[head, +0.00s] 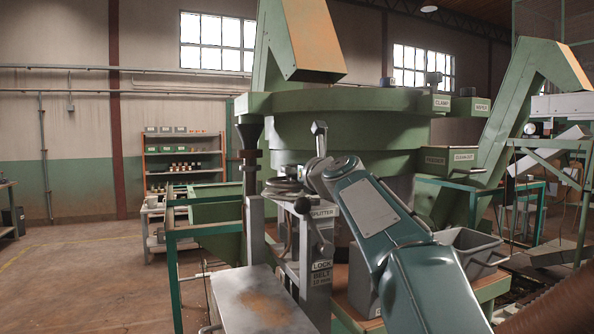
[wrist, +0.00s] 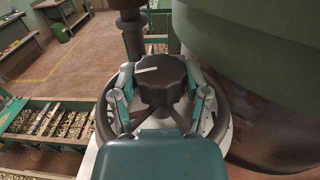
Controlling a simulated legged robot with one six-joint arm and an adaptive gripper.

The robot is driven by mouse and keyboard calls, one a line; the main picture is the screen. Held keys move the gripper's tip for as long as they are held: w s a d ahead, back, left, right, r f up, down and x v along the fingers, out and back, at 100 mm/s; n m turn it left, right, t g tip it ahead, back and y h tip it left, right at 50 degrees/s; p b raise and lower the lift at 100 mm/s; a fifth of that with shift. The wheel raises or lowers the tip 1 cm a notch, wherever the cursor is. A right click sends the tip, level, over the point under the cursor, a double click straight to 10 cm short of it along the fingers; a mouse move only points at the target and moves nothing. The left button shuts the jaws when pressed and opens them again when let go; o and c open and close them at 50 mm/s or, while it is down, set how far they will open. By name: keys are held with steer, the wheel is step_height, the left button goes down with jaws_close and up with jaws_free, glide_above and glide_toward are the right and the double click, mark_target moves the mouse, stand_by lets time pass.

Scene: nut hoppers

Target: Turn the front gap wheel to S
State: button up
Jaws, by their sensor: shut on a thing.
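The front gap wheel shows in the wrist view as a dark lobed knob (wrist: 160,80) with a white line on top. The line points to the left of that picture, tilted slightly downward. A dark round rim (wrist: 104,112) surrounds the knob, above a pale plate. My gripper (wrist: 160,95) has a finger on each side of the knob and is shut on it. In the head view my arm reaches forward to the green machine, and the wheel is largely hidden there. I cannot read an S mark in either view.
The big green bowl (head: 345,125) rises behind my wrist and also crowds the wrist view's right side (wrist: 270,60). A grey bin (head: 467,248) sits to the right. Open floor (head: 80,280) lies at left.

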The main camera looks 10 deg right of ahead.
steer(key=shift+m+t+h, duration=0.3)
steer(key=shift+m+h, duration=0.5)
steer(key=shift+h, duration=0.5)
steer(key=o, duration=1.1)
steer(key=shift+w+a, duration=0.1)
steer(key=shift+o, duration=0.2)
steer(key=s, duration=0.8)
steer(key=s+d, duration=0.1)
steer(key=s, duration=0.3)
steer(key=shift+d+f, duration=0.1)
